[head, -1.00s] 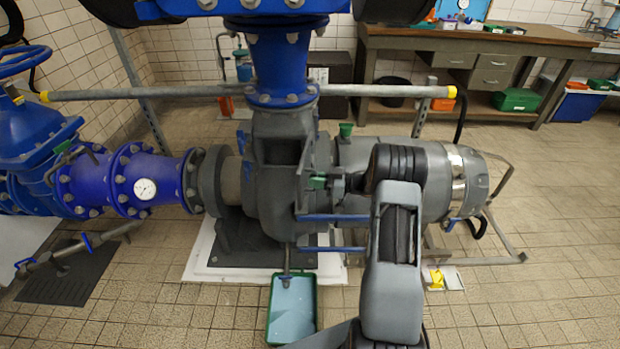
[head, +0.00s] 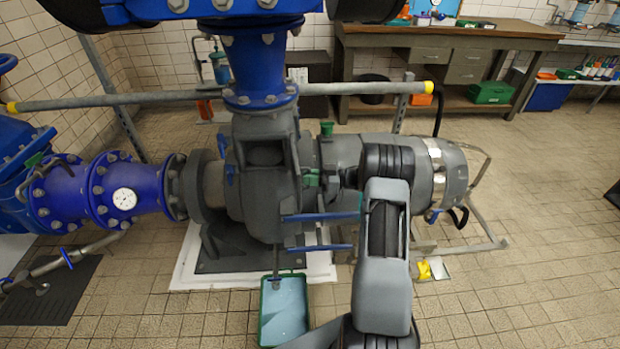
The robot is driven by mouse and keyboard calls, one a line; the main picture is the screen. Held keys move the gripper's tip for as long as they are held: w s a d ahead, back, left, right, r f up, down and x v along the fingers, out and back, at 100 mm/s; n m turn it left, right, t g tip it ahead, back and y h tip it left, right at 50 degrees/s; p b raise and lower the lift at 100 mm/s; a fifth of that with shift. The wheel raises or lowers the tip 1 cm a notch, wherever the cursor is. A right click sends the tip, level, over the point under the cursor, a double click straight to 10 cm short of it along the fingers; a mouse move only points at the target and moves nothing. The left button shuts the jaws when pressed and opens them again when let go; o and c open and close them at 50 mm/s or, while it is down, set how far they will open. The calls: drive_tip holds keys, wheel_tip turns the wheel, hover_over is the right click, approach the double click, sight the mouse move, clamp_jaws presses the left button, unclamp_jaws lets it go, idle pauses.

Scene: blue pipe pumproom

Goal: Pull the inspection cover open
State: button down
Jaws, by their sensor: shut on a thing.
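The inspection cover (head: 306,160) is a dark grey panel on the front of the grey pump housing (head: 262,200). I see it nearly edge-on, swung out on the right side of a dark recess (head: 265,153) in the housing. Green parts show at its outer side, close to my gripper (head: 322,180). My gripper is shut at the cover's edge, in front of the pump; my wrist comes in from the right. The exact contact is small and partly hidden by my own arm.
Blue bars (head: 318,217) stick out just below my gripper. A green tray (head: 283,312) lies on the floor in front. Blue pipework (head: 135,190) is on the left and a grey motor (head: 425,180) on the right. The floor at right is mostly clear.

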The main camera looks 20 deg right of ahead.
drive_tip(key=c, duration=1.5)
unclamp_jaws()
drive_tip(key=shift+w+r, duration=0.1)
drive_tip(key=shift+w, duration=0.1)
drive_tip(key=v, duration=1.4)
drive_tip(key=shift+a, duration=0.1)
